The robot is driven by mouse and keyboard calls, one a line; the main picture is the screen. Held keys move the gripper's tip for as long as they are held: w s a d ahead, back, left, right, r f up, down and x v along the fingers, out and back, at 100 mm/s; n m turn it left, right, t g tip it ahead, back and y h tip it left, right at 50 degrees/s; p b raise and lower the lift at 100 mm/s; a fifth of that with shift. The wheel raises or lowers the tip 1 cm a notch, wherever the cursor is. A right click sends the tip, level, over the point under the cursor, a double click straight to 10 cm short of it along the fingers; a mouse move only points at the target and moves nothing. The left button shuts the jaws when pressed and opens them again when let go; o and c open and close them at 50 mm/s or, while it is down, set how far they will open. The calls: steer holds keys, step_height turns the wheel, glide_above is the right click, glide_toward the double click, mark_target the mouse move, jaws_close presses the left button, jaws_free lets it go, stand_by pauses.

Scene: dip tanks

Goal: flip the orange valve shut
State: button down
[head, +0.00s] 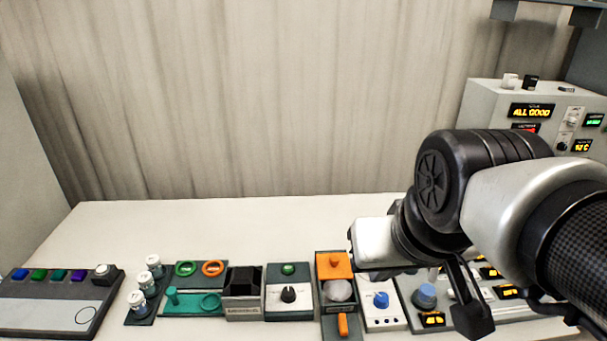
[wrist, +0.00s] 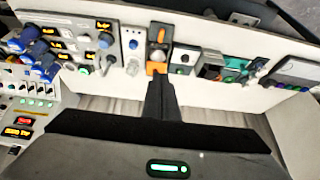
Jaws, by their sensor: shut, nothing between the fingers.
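The orange valve lever (head: 343,326) sits at the near end of a narrow dark unit, below a grey dome (head: 338,290) and an orange block (head: 335,266). In the wrist view the lever (wrist: 160,35) is near the top and the orange block (wrist: 156,68) is just beyond my fingertips. My gripper (wrist: 160,84) is shut and empty, its dark fingers pointing towards this unit. I cannot tell whether they touch the orange block. In the head view my arm hides part of the area to the right, and the fingertips are not clear.
Immediately right of the unit is a white panel with a blue knob (head: 381,300). To its left is a panel with a green button (head: 288,269) and black knob. Small bottles (head: 153,263) stand farther left. The table (head: 220,225) behind the row is clear.

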mark_target(343, 326)
steer(key=w+d+f+m+g+y+b, duration=0.1)
steer(key=w+d+f+m+b, duration=0.1)
steer(key=f+m, duration=0.4)
steer(key=w+d+f+m+g+y+b, duration=0.2)
steer(key=w+d+f+m, duration=0.3)
steer(key=f, duration=0.5)
steer(key=w+d+f+m+g+y+b, duration=0.1)
steer(key=w+d+f+m+g+b, duration=0.1)
steer(key=w+d+f+m+b, duration=0.2)
step_height(343, 326, down, 4)
steer(key=w+m, duration=0.1)
steer(key=m, duration=0.2)
steer(key=shift+w+f+m, duration=0.15)
steer(key=shift+m, duration=0.15)
steer(key=shift+f, duration=0.1)
steer(key=x, duration=0.3)
steer(key=b+x, duration=0.1)
steer(key=x, duration=0.6)
steer(key=shift+s+a+f+b, duration=0.1)
steer(key=shift+s+a+b, duration=0.1)
steer(key=shift+b, duration=0.2)
steer(key=a, duration=0.2)
steer(key=shift+w+a+r, duration=0.1)
steer(key=shift+a+r, duration=0.2)
steer(key=shift+a, duration=0.6)
